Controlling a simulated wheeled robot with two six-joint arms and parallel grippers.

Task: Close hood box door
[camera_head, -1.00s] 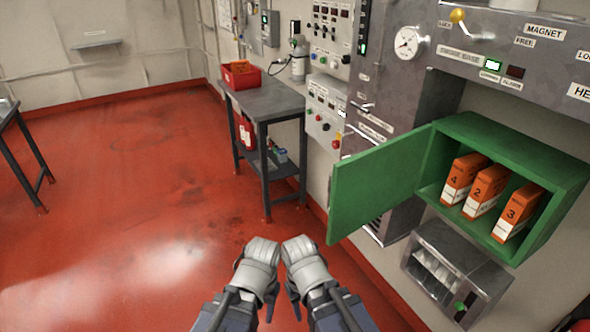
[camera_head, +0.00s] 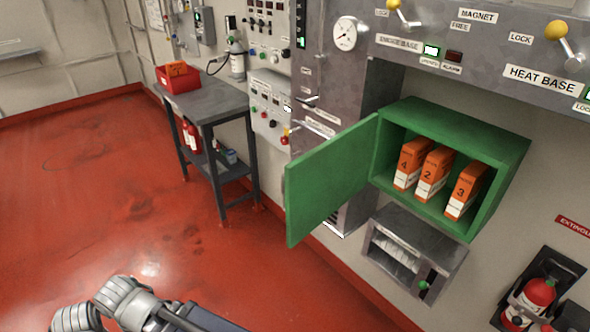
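The green hood box (camera_head: 455,125) is mounted on the wall at the right of the head view. Its green door (camera_head: 333,178) hangs open, swung out to the left of the box. Several orange-and-white packs stand inside, numbered 4 (camera_head: 409,163), 2 (camera_head: 433,174) and 3 (camera_head: 465,191). My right gripper (camera_head: 118,297) is at the lower left, well left of and below the door, touching nothing visible. My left gripper (camera_head: 75,318) is beside it, cut off by the bottom edge. Their finger gaps do not show clearly.
A metal dispenser box (camera_head: 415,252) sits below the hood box. A fire extinguisher (camera_head: 530,300) hangs at the lower right. A grey table (camera_head: 215,100) with a red bin (camera_head: 180,80) stands left of the door. The red floor (camera_head: 150,225) before the door is clear.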

